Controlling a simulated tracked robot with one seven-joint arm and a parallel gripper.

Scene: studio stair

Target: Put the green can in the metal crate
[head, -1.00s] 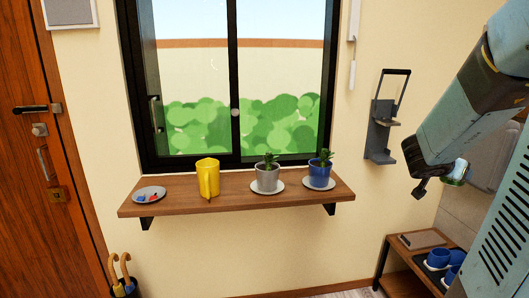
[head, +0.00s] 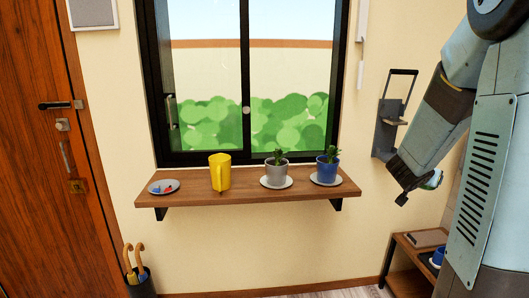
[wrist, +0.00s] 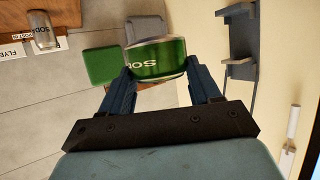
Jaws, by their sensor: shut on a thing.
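My gripper (wrist: 160,68) is shut on the green can (wrist: 155,56), which has white SODA lettering. I cannot make out the metal crate in either view.
A grey wall bracket (head: 385,137) is close behind my gripper. A low wooden rack (head: 408,284) stands below. An umbrella stand (head: 141,286) is by the door.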

